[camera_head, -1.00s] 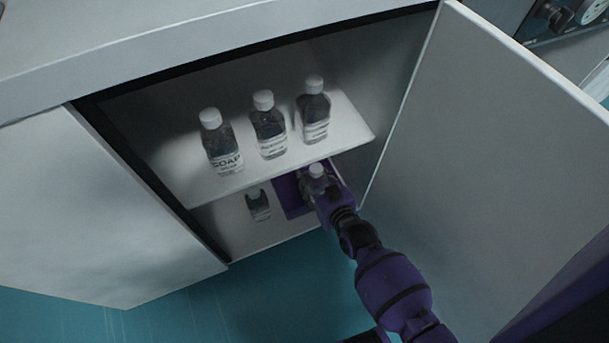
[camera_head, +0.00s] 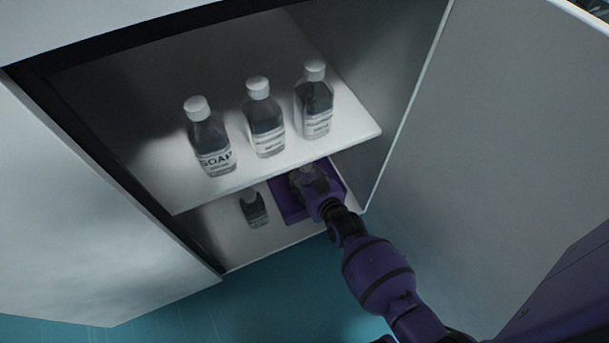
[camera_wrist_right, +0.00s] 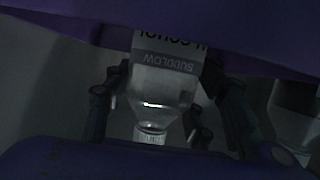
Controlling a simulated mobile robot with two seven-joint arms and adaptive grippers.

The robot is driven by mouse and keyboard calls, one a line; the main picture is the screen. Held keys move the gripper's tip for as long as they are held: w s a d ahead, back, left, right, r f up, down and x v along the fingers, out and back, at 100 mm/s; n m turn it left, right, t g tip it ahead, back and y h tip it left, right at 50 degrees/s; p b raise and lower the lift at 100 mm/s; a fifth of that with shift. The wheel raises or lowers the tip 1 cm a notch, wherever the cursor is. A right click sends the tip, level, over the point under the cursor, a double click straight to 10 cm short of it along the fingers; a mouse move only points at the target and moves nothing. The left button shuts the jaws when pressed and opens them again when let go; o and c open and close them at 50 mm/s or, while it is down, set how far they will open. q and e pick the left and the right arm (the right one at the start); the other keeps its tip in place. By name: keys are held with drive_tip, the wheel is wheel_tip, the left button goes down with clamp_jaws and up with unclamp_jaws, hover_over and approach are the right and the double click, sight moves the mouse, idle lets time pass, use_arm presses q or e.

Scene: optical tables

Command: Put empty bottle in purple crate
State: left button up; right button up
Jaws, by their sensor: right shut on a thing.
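The purple crate (camera_head: 287,203) sits on the cabinet's lower level, at the right. My right gripper (camera_head: 308,180) reaches in over the crate from the front. In the right wrist view, my right gripper (camera_wrist_right: 163,108) is shut on a clear bottle (camera_wrist_right: 160,85) with a white ribbed cap and a label reading SUDDLOW. The crate's purple wall (camera_wrist_right: 230,38) shows behind the bottle's base end. I cannot tell whether the bottle touches the crate floor. In the head view my gripper mostly hides the bottle. My left gripper is not in view.
Several capped bottles stand on the upper shelf (camera_head: 165,192), one a soap bottle (camera_head: 210,140). A dark bottle (camera_head: 254,209) stands left of the crate on the lower level. The open cabinet door (camera_head: 480,130) is close to my arm on the right.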

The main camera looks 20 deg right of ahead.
drive_tip(key=shift+r, duration=0.1)
drive_tip(key=o, duration=1.1)
drive_tip(key=shift+o, duration=0.3)
